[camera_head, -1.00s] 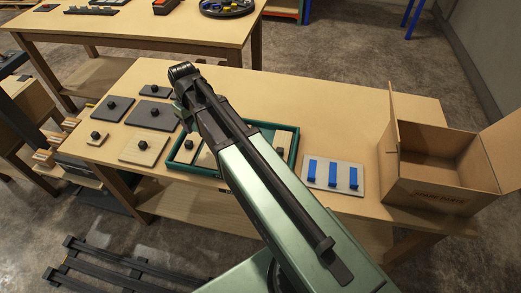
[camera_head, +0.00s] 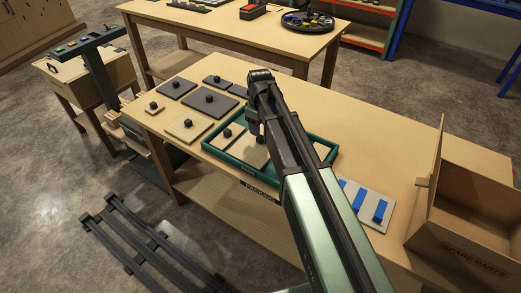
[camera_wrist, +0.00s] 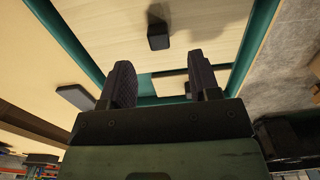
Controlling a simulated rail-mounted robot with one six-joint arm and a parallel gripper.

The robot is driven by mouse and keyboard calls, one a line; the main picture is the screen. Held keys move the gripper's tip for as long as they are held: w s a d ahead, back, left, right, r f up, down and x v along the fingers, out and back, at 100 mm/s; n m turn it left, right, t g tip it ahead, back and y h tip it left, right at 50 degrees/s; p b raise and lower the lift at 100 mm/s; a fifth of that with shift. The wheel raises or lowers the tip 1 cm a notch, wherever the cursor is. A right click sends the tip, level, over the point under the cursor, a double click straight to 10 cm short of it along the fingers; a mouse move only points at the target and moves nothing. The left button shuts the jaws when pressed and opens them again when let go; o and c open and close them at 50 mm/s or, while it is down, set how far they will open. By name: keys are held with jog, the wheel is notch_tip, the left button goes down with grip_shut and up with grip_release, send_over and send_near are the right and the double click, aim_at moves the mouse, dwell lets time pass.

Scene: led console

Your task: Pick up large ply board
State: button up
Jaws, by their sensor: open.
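Several pale ply boards with black knobs show. One ply board (camera_head: 187,128) lies on the table left of the green tray (camera_head: 215,152), and a smaller ply board (camera_head: 154,107) lies farther left. More ply boards lie inside the tray, partly hidden by my arm; I cannot tell for sure which is the large one. In the wrist view a wide ply board (camera_wrist: 110,30) with a black knob (camera_wrist: 158,36) fills the upper middle, within green tray walls. My gripper (camera_wrist: 160,80) is open and empty, its fingers apart, with the knob ahead of them.
Dark boards (camera_head: 211,99) with knobs lie at the table's left back. A grey plate (camera_head: 367,207) with blue parts and an open cardboard box (camera_head: 462,235) stand to the right. Bare table top (camera_head: 350,130) lies behind the tray.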

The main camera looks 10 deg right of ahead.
aim_at(260, 140)
notch_tip(260, 140, down, 5)
jog(key=b, duration=0.5)
jog(key=shift+d+f, duration=0.1)
jog(key=shift+f, duration=0.1)
jog(key=shift+r, duration=0.25)
grip_shut()
